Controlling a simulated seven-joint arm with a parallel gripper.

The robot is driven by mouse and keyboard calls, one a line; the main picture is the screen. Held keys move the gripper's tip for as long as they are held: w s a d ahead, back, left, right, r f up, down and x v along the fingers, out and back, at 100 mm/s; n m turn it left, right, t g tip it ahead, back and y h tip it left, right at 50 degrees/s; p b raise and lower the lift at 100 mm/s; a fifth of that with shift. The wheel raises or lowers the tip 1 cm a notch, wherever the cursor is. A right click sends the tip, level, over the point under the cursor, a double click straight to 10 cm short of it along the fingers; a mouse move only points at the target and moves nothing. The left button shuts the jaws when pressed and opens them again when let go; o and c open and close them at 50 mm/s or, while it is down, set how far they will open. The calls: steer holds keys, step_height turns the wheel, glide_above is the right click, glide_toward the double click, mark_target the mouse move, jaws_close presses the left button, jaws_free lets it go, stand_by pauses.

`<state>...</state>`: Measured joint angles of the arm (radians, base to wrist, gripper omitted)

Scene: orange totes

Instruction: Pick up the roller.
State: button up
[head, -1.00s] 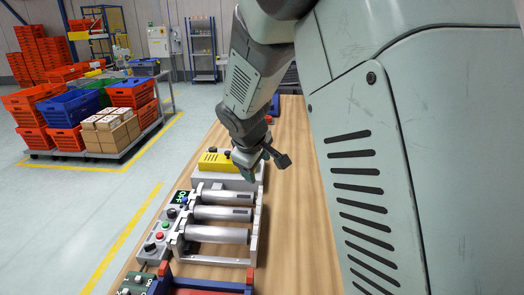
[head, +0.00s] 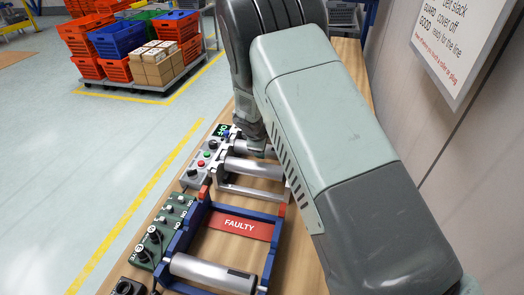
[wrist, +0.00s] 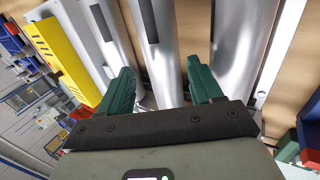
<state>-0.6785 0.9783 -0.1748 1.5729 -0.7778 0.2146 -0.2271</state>
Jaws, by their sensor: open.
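Silver rollers lie side by side in a grey frame. In the head view, the nearest roller (head: 253,168) shows best; another (head: 258,147) is partly covered by my arm. In the wrist view, a middle roller (wrist: 157,50) runs between the green fingertips of my gripper (wrist: 162,80). The gripper is open and appears empty, one finger on each side of that roller. Further rollers lie to the left (wrist: 106,38) and right (wrist: 243,45). Another silver roller (head: 212,273) lies in a blue rack (head: 184,240) labelled FAULTY. My arm hides the fingertips in the head view.
A grey control box (head: 206,160) with coloured buttons and a green panel with knobs (head: 160,232) stand left of the rollers. A yellow device (wrist: 62,55) is beside them in the wrist view. A wall with a sign (head: 468,40) is at the right.

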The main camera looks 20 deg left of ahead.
steer(key=x, duration=0.4)
steer(key=shift+a+f, duration=0.2)
steer(key=shift+f, duration=0.1)
steer(key=shift+c, duration=0.2)
steer(key=shift+r, duration=0.1)
steer(key=c, duration=1.1)
steer(key=shift+r, duration=1.4)
steer(key=shift+s+f, duration=0.1)
steer(key=shift+f, duration=0.1)
steer(key=shift+s+t, duration=0.1)
steer(key=shift+t, duration=0.4)
